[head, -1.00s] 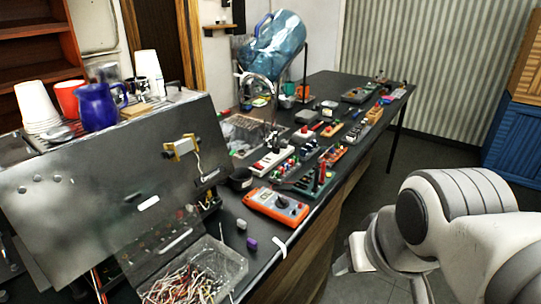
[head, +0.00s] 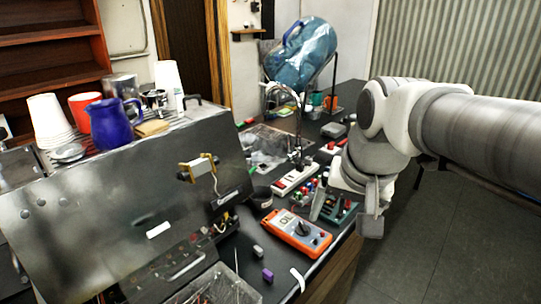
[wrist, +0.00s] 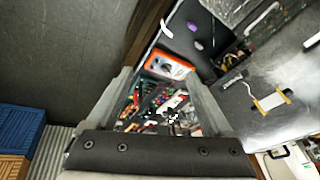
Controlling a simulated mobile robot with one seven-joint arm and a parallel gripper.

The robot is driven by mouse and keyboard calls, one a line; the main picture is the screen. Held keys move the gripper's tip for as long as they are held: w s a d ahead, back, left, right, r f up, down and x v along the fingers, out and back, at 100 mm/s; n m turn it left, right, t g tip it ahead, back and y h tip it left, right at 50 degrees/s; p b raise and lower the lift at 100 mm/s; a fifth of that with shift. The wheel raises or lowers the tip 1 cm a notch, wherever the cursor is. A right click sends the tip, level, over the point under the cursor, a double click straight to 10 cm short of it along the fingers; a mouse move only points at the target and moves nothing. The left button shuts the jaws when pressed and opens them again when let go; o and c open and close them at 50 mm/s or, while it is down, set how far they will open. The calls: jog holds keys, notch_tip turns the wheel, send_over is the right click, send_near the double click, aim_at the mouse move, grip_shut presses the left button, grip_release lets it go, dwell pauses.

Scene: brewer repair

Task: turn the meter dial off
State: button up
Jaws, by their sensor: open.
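The orange meter (head: 297,232) lies on the dark bench right of the brewer's metal housing. Its dark dial (head: 304,228) sits on its face, and its display shows characters too small to read surely. The meter also shows in the wrist view (wrist: 168,66), where its dial is too small to read. My gripper (head: 345,212) is open and empty above the bench's right side, to the right of the meter and apart from it. In the wrist view its two fingers frame the boards behind the meter.
The metal brewer housing (head: 130,205) fills the left, with cups and a blue jug (head: 115,122) on top. A clear bin of wires (head: 212,290) and a purple piece (head: 267,275) lie in front of the meter. Circuit boards, a power strip (head: 295,180) and a tap stand behind it.

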jog(key=w+r+m+g+p, duration=0.1)
jog(key=w+m, duration=0.2)
jog(key=w, duration=0.4)
jog(key=m+g+p, duration=0.3)
jog(key=m, duration=0.5)
send_over(303, 226)
notch_tip(303, 226, down, 8)
notch_tip(303, 226, down, 17)
jog(key=shift+p, duration=0.35)
grip_shut()
